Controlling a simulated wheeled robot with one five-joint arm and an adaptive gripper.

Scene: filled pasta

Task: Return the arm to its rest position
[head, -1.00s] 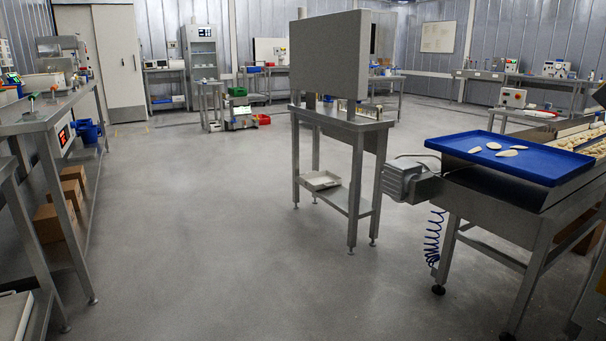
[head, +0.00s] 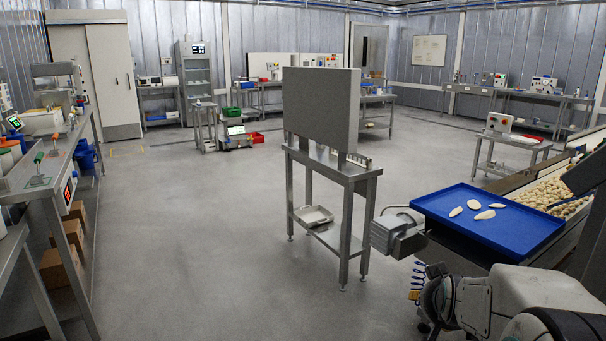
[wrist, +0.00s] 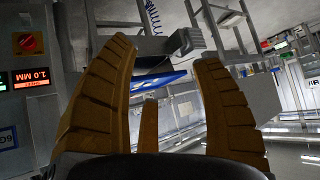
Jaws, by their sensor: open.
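The wrist view is tilted, with the blue tray (wrist: 158,82) seen beyond the fingers. In the head view, part of my white and grey arm (head: 520,295) is at the lower right, in front of the conveyor; the gripper itself is not visible there. The blue tray (head: 440,205) lies at the conveyor's end with several pale pasta pieces (head: 473,205) on it.
A conveyor carries many pasta pieces (head: 560,192) at the right. A steel stand with a grey panel (head: 320,108) is in the middle. A long steel bench (head: 50,180) runs along the left. The grey floor (head: 190,230) between them is clear. A red knob (wrist: 27,43) shows in the wrist view.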

